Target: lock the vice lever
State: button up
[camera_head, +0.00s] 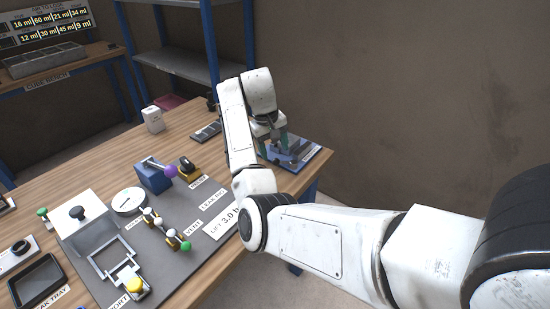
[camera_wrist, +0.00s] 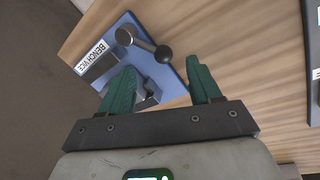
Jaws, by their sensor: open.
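The bench vice is a dark grey block on a blue base plate (camera_wrist: 172,88), with a label reading "BENCH VICE", in the wrist view. Its lever (camera_wrist: 142,41) is a grey arm from a round pivot to a dark ball knob (camera_wrist: 163,54). My gripper (camera_wrist: 164,82) is open, with its green fingers over the base plate and the ball knob just beyond the gap between the fingertips. I cannot tell whether anything touches. In the head view the base plate (camera_head: 311,156) lies at the table's right corner, and my gripper (camera_head: 273,150) hangs over it, hiding most of the vice.
The wooden table (camera_head: 185,122) ends just right of the vice. A grey mat to the left carries a blue block with a purple knob (camera_head: 171,171), valves and a white box (camera_head: 82,220). A small white box (camera_head: 153,119) stands at the back. A blue shelf rack is behind.

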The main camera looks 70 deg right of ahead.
aim_at(285, 163)
jog(key=shift+s+d+f, duration=0.15)
jog(key=shift+f, duration=0.8)
jog(key=shift+s+d+f, duration=0.1)
jog(key=shift+f, duration=0.85)
jog(key=shift+c, duration=0.2)
jog(key=c, duration=1)
jog(key=shift+r, duration=0.1)
